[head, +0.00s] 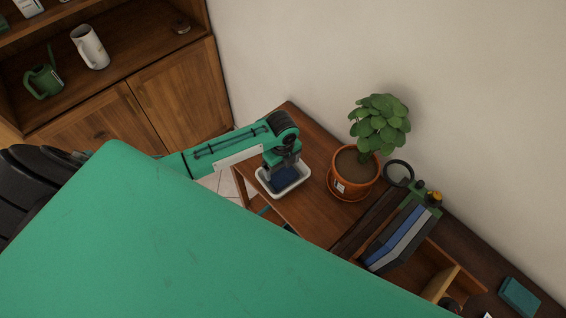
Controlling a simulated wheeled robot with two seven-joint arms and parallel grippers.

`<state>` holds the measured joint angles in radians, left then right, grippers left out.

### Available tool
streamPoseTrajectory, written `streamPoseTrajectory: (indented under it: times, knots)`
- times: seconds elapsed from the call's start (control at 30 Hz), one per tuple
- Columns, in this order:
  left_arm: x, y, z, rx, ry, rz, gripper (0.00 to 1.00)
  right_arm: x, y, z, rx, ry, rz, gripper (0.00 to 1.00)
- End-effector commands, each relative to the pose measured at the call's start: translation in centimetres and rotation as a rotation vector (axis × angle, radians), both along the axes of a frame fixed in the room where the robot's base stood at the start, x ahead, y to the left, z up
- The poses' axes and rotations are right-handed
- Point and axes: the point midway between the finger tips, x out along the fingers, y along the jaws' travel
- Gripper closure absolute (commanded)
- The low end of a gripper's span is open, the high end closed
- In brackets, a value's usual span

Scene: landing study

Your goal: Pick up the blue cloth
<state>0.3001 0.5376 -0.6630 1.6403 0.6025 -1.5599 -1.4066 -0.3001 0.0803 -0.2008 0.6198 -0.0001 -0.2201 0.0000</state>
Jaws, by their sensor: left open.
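The blue cloth (287,177) lies in a white tray (301,184) on a wooden table. My left gripper (283,172) points down over the tray, right above the cloth. Its jaws are open; the fingertips are small and dark, and I cannot tell whether they touch the cloth. The gripper and wrist hide the back part of the cloth and tray. My right gripper is not in view.
A potted plant (354,170) stands on the table just right of the tray. A round black-rimmed object (398,173) and several books (402,240) are further right. A wooden cabinet (170,90) holds a white pitcher (91,47) and a green watering can (43,80).

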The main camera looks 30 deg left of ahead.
Motion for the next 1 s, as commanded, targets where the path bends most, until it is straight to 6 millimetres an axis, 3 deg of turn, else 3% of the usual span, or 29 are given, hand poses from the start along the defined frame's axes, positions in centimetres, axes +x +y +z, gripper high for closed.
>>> streamPoseTrajectory:
  times: [0.23,0.4,0.67,0.83,1.0]
  knots:
    - [-0.6,-0.7,-2.9,-0.002,0.005,0.001,0.08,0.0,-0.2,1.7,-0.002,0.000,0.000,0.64]
    - [-0.5,-0.5,-4.8,0.000,0.001,0.001,0.08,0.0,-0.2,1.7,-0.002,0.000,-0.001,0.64]
    - [-0.4,-0.5,-5.1,0.000,0.000,0.000,0.08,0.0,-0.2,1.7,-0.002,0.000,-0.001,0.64]
    - [-0.4,-0.5,-5.1,0.000,0.000,0.000,0.36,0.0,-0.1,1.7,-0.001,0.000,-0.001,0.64]
    - [-0.4,-0.5,-5.1,0.000,0.000,0.000,0.36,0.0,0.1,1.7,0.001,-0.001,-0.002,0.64]
